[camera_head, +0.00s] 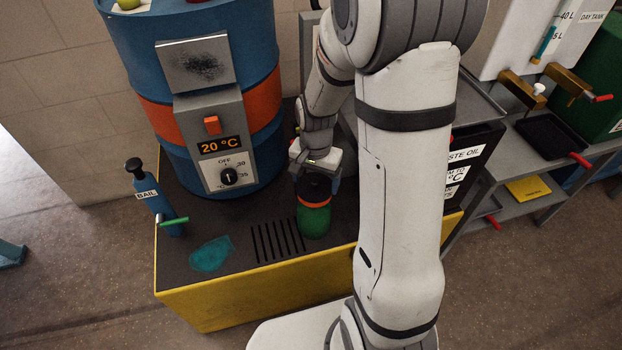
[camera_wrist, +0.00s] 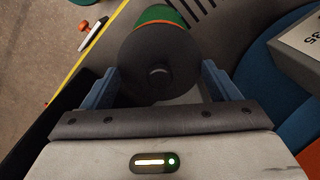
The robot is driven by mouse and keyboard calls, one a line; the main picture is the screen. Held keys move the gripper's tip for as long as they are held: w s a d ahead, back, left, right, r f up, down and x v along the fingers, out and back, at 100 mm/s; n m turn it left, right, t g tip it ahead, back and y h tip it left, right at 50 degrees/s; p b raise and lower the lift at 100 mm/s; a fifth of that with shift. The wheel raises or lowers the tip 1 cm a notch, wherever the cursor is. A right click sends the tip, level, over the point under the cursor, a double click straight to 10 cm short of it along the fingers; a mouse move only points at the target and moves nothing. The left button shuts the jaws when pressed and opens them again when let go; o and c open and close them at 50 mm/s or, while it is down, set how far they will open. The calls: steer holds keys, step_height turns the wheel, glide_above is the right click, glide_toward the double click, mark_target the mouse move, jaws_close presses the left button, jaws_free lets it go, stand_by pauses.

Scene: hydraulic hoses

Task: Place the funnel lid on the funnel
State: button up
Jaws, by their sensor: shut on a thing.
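My gripper (camera_head: 316,166) points down over the yellow-sided bench. In the wrist view its blue fingers (camera_wrist: 160,72) are wide apart, shut on a round black lid (camera_wrist: 157,62) with a small raised mark in its middle. The lid also shows in the head view (camera_head: 315,187), just under the gripper. Directly below it is a green round body (camera_head: 314,221) with an orange band around its top, which I take to be the funnel. Its green side and orange band show past the lid in the wrist view (camera_wrist: 160,15). I cannot tell whether the lid is touching or seated on it.
A blue and orange drum (camera_head: 258,105) with a control box stands close on the left. Waste oil and tank shelves stand at right.

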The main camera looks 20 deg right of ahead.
mark_target(315, 180)
steer(key=o, duration=0.9)
steer(key=shift+o, duration=0.2)
step_height(315, 180, up, 12)
steer(key=p, duration=0.3)
steer(key=s+r+n, duration=0.2)
steer(key=s+n, duration=0.2)
steer(key=s, duration=0.3)
steer(key=s+a+r+n+t, duration=0.1)
steer(key=s+r+n, duration=0.2)
steer(key=s, duration=0.4)
steer(key=shift+a+r+n+t, duration=0.15)
steer(key=shift+r+n+t, duration=0.15)
steer(key=shift+r+n, duration=0.1)
